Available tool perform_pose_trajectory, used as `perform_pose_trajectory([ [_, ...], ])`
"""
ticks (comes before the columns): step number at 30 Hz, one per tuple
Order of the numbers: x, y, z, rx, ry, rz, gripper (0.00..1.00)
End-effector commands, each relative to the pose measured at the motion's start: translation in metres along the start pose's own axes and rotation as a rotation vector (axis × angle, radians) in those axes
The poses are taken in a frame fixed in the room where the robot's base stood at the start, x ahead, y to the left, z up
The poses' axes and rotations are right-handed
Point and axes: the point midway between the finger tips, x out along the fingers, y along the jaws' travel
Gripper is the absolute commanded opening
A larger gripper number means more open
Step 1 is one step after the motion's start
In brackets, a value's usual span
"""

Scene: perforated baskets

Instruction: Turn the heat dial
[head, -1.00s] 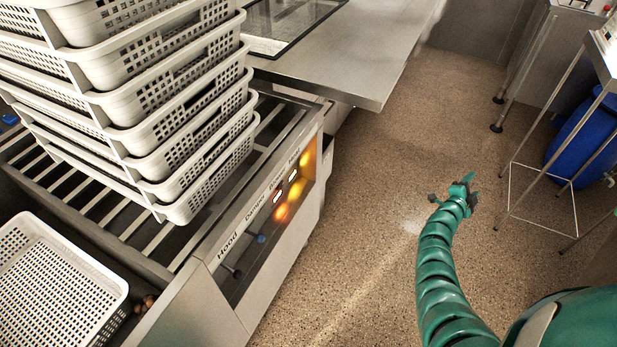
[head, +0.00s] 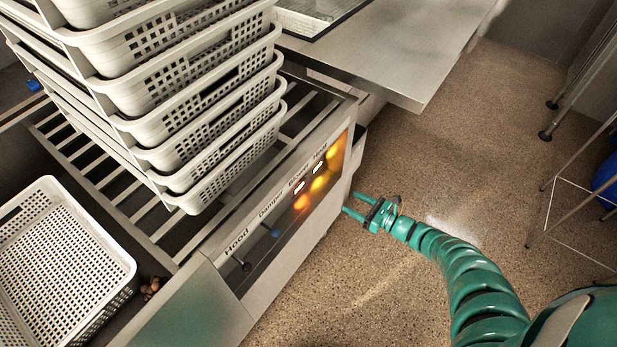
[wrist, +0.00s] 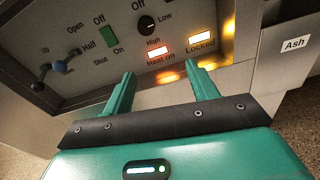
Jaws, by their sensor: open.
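The heat dial (wrist: 147,24) is a small round black knob on the grey control panel (wrist: 75,25), near the top of the wrist view. Off, Low and High are printed around it; I cannot tell clearly where its mark points. In the head view the lit panel (head: 285,225) is seen at a slant and the dial is not distinct. My green gripper (head: 353,202) is open and empty, just right of the panel. In the wrist view its two fingers (wrist: 164,88) point at the panel, below the dial and apart from it.
Lit "Heat on" (wrist: 161,51) and "Locked" (wrist: 202,37) lamps sit below and right of the dial. A green switch (wrist: 108,37) and two levers are to its left. Stacked white baskets (head: 190,85) stand on the slatted top. A steel table (head: 415,60) juts out behind.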

Motion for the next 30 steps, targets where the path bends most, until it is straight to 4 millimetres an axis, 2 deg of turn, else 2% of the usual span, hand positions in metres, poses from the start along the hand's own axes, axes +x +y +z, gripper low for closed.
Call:
perform_pose_trajectory([
  [4,0.003,0.015,0.017,0.05,-0.068,0.062,0.58],
  [8,0.009,0.016,0.016,0.071,-0.065,0.064,0.58],
  [11,0.021,0.017,0.016,0.069,-0.065,0.065,0.58],
  [30,0.144,0.024,0.021,0.067,-0.061,0.065,0.58],
])
